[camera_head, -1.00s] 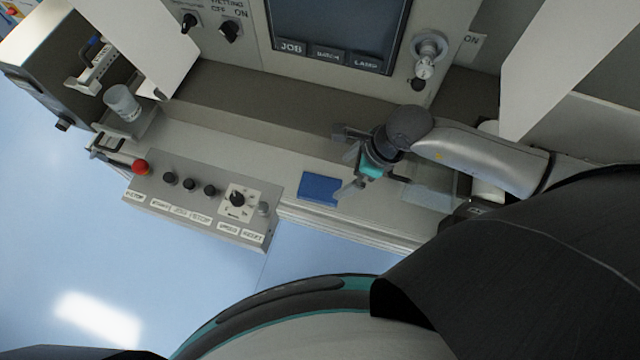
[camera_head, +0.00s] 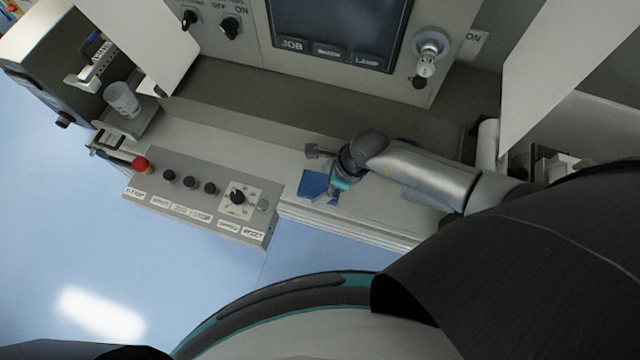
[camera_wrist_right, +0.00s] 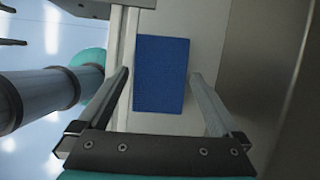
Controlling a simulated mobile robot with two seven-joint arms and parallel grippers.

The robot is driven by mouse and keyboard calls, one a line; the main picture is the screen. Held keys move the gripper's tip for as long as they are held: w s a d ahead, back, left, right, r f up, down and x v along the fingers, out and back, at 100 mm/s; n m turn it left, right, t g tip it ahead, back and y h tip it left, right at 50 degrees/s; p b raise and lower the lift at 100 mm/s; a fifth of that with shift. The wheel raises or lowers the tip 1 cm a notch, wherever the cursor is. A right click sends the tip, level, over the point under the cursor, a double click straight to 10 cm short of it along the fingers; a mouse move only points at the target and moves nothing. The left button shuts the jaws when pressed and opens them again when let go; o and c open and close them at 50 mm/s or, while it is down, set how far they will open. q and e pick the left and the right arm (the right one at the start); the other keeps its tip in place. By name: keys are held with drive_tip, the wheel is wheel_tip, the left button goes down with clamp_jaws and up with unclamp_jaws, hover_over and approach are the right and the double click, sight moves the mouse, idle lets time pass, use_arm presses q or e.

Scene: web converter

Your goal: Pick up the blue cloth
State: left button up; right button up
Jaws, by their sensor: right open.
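The blue cloth (camera_head: 312,184) is a small flat rectangle on the machine's pale ledge, right of the button panel. My right gripper (camera_head: 318,174) is over the cloth in the head view and hides part of it. In the right wrist view the blue cloth (camera_wrist_right: 162,74) lies flat between and beyond the two fingertips of my open right gripper (camera_wrist_right: 160,74). Nothing is between the fingers at their tips, and I cannot tell the exact height above the cloth. My left gripper does not show.
A grey control panel (camera_head: 204,194) with black knobs and a red button (camera_head: 140,164) stands left of the cloth. A clear cup (camera_head: 122,98) is further left. The screen (camera_head: 340,30) and a key switch (camera_head: 428,58) are behind. The ledge's front edge is close to the cloth.

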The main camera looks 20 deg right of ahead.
sight(323, 186)
drive_tip(key=shift+a+f, duration=0.1)
drive_tip(key=shift+f, duration=0.2)
drive_tip(key=shift+f, duration=0.25)
drive_tip(key=c, duration=1.1)
drive_tip(key=shift+r, duration=0.15)
drive_tip(key=shift+w+r, duration=0.1)
drive_tip(key=shift+r, duration=0.35)
wheel_tip(323, 186, up, 19)
drive_tip(key=shift+r+p, duration=0.2)
drive_tip(key=shift+p, duration=0.2)
